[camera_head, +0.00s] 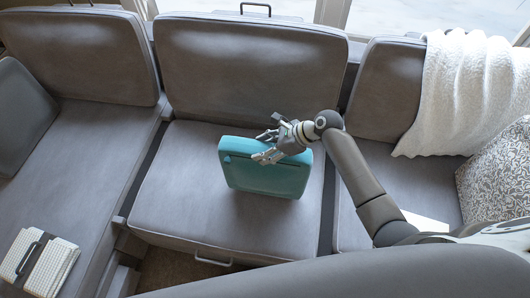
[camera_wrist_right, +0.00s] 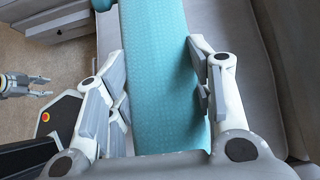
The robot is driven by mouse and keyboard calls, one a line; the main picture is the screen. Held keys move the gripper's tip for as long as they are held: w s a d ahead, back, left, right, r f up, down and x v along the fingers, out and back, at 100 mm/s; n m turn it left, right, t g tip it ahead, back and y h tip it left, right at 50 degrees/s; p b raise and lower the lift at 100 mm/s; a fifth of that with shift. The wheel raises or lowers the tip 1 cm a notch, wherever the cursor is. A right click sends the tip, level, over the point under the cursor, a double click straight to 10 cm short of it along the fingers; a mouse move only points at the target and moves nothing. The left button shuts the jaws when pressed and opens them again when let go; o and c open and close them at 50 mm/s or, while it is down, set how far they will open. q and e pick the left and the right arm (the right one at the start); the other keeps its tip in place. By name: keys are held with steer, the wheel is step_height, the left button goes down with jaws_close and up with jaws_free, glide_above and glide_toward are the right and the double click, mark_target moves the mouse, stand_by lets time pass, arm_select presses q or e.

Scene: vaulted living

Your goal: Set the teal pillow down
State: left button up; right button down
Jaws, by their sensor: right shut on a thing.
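The teal pillow (camera_head: 268,177) stands upright over the middle seat of the grey sofa (camera_head: 190,205), in front of the backrest. I cannot tell whether its lower edge touches the seat. My right gripper (camera_head: 270,146) is shut on the pillow's top edge, with fingers on both sides of it. In the right wrist view the teal pillow (camera_wrist_right: 160,70) runs between the two fingers of the right gripper (camera_wrist_right: 162,95). My left gripper (camera_wrist_right: 48,87) shows small at the left of that view, its fingers apart and empty.
A grey cushion (camera_head: 20,115) leans at the far left. A folded white cloth (camera_head: 40,262) lies on the left seat. A white throw (camera_head: 465,90) and a patterned pillow (camera_head: 500,175) are on the right. The middle seat is clear around the teal pillow.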

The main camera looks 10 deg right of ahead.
steer(key=shift+a+f, duration=0.1)
steer(key=shift+f, duration=0.9)
steer(key=c, duration=0.7)
jaws_free()
steer(key=shift+s+f, duration=0.1)
steer(key=shift+f, duration=0.05)
steer(key=v, duration=1.2)
steer(key=shift+p, duration=0.35)
